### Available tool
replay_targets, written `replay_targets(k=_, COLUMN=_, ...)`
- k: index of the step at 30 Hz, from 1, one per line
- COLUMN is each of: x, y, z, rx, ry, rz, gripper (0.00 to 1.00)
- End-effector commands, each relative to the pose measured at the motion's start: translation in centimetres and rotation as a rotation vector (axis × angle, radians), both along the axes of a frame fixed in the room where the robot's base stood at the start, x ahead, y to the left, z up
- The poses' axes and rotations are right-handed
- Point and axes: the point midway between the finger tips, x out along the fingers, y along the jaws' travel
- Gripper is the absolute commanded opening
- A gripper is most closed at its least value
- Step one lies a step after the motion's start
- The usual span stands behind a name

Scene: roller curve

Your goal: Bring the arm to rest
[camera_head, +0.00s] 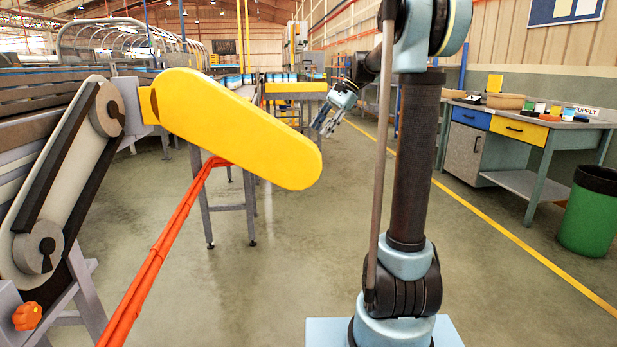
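My arm stands upright at centre right in the head view, with its dark upper link rising from a light blue base. Its upper joint is cut off by the top edge of the picture. My gripper (329,121) hangs out to the left of the arm, pointing down and to the left in free air. It is small in view, and nothing shows between its fingers. The fingers look spread apart.
A conveyor with a yellow guard (235,128) fills the left side, with orange cables (165,245) below it. A supply bench (515,128) with small containers stands at right, beside a green bin (590,212). The floor between is clear.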

Motion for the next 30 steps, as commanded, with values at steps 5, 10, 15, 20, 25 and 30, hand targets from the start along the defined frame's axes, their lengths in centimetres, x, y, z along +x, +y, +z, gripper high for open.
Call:
replay_targets(k=5, x=-5.2, y=-1.4, z=-1.5, rx=-0.063, ry=-0.077, rz=0.053, gripper=0.35)
replay_targets(k=10, x=-9.8, y=-2.8, z=-3.4, rx=-0.125, ry=-0.147, rz=0.11, gripper=0.35)
replay_targets(k=15, x=-14.3, y=-4.3, z=-5.7, rx=-0.188, ry=-0.214, rz=0.174, gripper=0.35)
replay_targets(k=20, x=-18.5, y=-5.7, z=-8.3, rx=-0.251, ry=-0.273, rz=0.236, gripper=0.35)
replay_targets(k=25, x=-22.7, y=-7.3, z=-11.5, rx=-0.318, ry=-0.332, rz=0.309, gripper=0.35)
replay_targets(k=30, x=-26.7, y=-8.9, z=-15.0, rx=-0.386, ry=-0.385, rz=0.386, gripper=0.35)
